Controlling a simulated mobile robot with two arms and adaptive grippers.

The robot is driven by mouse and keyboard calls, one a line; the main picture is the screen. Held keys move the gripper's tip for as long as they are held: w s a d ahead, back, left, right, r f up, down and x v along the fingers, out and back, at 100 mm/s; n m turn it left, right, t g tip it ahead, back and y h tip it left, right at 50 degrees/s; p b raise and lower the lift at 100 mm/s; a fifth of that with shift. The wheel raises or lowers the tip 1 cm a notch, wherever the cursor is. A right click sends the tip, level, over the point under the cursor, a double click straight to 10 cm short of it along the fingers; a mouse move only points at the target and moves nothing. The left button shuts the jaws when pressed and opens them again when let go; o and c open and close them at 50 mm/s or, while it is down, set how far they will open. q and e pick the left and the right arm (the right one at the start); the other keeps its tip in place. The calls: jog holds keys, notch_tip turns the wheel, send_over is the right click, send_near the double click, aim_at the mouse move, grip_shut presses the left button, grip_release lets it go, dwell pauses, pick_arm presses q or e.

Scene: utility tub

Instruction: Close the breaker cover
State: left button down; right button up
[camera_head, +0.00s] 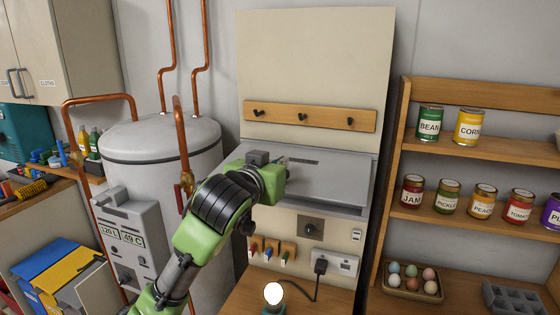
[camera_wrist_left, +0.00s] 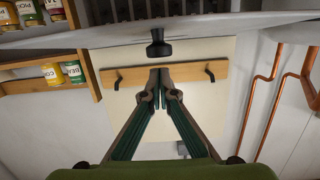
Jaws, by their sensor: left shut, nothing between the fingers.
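The breaker cover (camera_head: 335,182) is a grey panel on the beige wall unit, below the hook rail. In the head view it appears tilted outward, its broad face showing from above, with a grey lip under its front edge. My left gripper (camera_head: 287,161) is over its left part, largely hidden behind my green wrist. In the left wrist view, which is upside down, the fingers (camera_wrist_left: 160,82) are shut with nothing between them. A black knob (camera_wrist_left: 157,46) stands just beyond the fingertips, by a pale panel edge. Contact with the cover cannot be told. My right gripper is not in view.
A wooden rail (camera_head: 310,117) with black hooks is above the cover. A water heater (camera_head: 165,150) with copper pipes stands at left. Shelves with cans (camera_head: 467,127) are at right. A socket with a plug (camera_head: 320,266) and a lit bulb (camera_head: 273,293) are below.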

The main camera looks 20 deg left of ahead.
pick_arm(q)
jog(key=shift+a+f, duration=0.1)
jog(key=shift+f, duration=0.45)
jog(key=shift+f, duration=0.1)
